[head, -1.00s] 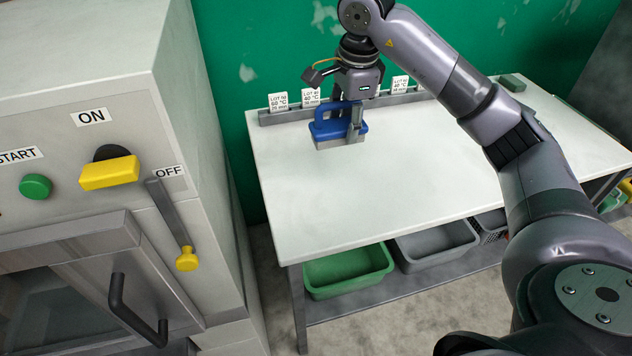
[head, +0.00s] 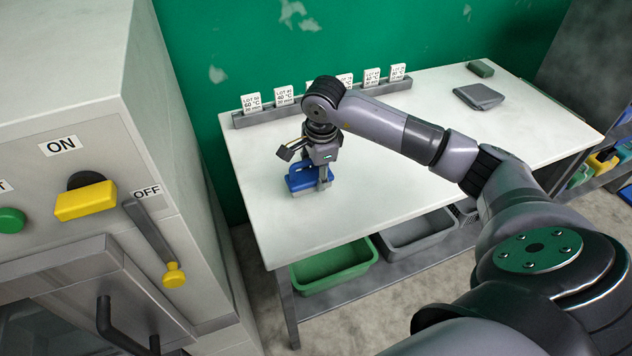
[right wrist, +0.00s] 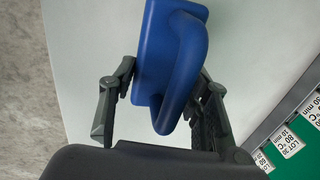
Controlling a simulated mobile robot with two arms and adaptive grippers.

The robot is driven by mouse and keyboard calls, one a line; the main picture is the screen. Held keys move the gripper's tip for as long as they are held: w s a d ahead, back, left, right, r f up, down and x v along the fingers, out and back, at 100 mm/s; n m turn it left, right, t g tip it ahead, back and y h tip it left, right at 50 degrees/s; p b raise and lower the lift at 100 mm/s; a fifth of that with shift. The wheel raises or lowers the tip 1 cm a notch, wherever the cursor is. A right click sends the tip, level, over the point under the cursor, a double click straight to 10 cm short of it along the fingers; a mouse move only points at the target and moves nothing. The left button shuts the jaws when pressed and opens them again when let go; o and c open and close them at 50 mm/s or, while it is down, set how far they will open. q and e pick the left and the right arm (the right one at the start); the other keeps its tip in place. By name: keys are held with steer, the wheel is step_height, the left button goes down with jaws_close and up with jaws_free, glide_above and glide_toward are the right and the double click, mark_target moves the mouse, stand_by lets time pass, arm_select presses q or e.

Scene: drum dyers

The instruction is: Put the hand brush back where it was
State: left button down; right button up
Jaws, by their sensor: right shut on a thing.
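The hand brush (head: 301,183) has a blue body with a looped handle and a pale underside. It is over the left part of the white table (head: 400,160); I cannot tell if its bristles touch the top. My right gripper (head: 325,180) points down and is shut on the brush. In the right wrist view the blue handle (right wrist: 183,75) stands between the two fingers of the gripper (right wrist: 160,100). My left gripper is not in view.
A rack of lot cards (head: 284,97) runs along the table's back edge. A grey folded cloth (head: 479,97) and a dark green block (head: 480,68) lie at the back right. Bins, one green (head: 335,265), one grey (head: 420,236), stand below. A machine (head: 75,110) stands left.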

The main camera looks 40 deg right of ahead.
mark_target(317, 176)
steer(key=shift+s+f, duration=0.1)
steer(key=shift+f, duration=0.35)
step_height(317, 176, down, 3)
steer(key=shift+r+p, duration=0.2)
steer(key=shift+p, duration=0.1)
steer(key=shift+f, duration=0.55)
steer(key=o, duration=1)
steer(key=shift+r, duration=0.1)
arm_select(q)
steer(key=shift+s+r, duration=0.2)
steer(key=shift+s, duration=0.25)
